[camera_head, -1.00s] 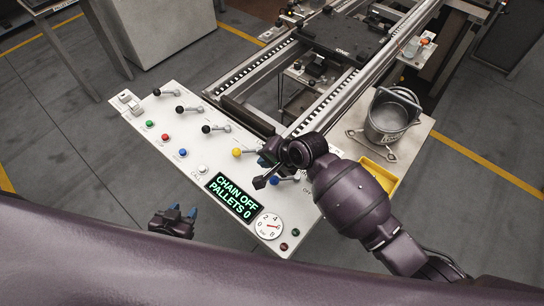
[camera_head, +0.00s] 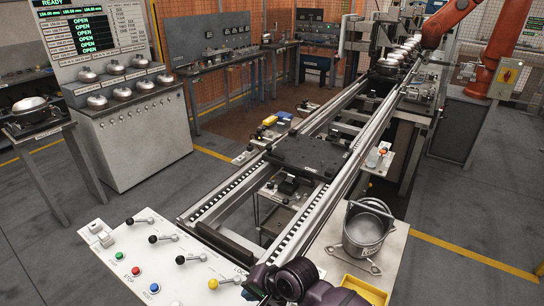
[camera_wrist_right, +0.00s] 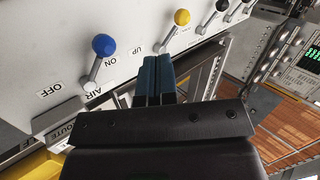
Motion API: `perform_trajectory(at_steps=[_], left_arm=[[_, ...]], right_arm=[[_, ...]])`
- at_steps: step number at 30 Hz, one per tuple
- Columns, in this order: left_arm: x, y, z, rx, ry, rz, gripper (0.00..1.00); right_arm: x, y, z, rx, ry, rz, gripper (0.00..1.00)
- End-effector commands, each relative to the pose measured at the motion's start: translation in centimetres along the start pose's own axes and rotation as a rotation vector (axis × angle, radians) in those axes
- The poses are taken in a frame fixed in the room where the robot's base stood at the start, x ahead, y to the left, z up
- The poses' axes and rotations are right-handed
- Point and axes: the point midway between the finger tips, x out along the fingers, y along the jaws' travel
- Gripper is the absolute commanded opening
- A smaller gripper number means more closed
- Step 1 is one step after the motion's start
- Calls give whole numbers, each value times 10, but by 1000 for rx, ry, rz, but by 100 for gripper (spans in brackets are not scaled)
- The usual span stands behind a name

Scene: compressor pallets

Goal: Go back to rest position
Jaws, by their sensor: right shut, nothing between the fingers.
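My right gripper (camera_head: 254,283) is at the bottom of the head view, over the right part of the white control panel (camera_head: 115,268). In the right wrist view its two blue fingers (camera_wrist_right: 155,78) are pressed together with nothing between them. A blue-knobbed lever (camera_wrist_right: 103,46), by labels reading AIR, ON and OFF, stands left of the fingers and apart from them. A yellow-knobbed lever (camera_wrist_right: 182,18) is just beyond the fingers. My left gripper is outside both views.
A metal bucket (camera_head: 367,232) and a yellow tray (camera_head: 364,288) are beside my right arm. The conveyor rails (camera_head: 300,222) run away from the panel. A grey test cabinet (camera_head: 135,150) stands at left, an orange robot arm (camera_head: 505,45) at back right. Grey floor is open at left.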

Motion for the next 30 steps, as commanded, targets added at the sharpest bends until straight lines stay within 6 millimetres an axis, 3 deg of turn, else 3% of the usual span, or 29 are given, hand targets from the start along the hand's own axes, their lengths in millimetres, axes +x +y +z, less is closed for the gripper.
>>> perform_trajectory(at_steps=[4,8,12,17,23,30], left_arm=[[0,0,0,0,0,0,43],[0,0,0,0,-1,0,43],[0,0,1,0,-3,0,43],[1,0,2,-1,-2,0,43],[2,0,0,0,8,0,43],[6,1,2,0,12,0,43]], right_arm=[[0,-3,-2,-85,14,-19,0],[-5,-18,-15,-278,106,-78,0],[-29,-41,-46,-499,285,-144,0],[-60,-37,-75,-687,510,-162,0],[-104,17,-101,-841,784,-61,0],[-151,123,-97,-913,972,180,0]])
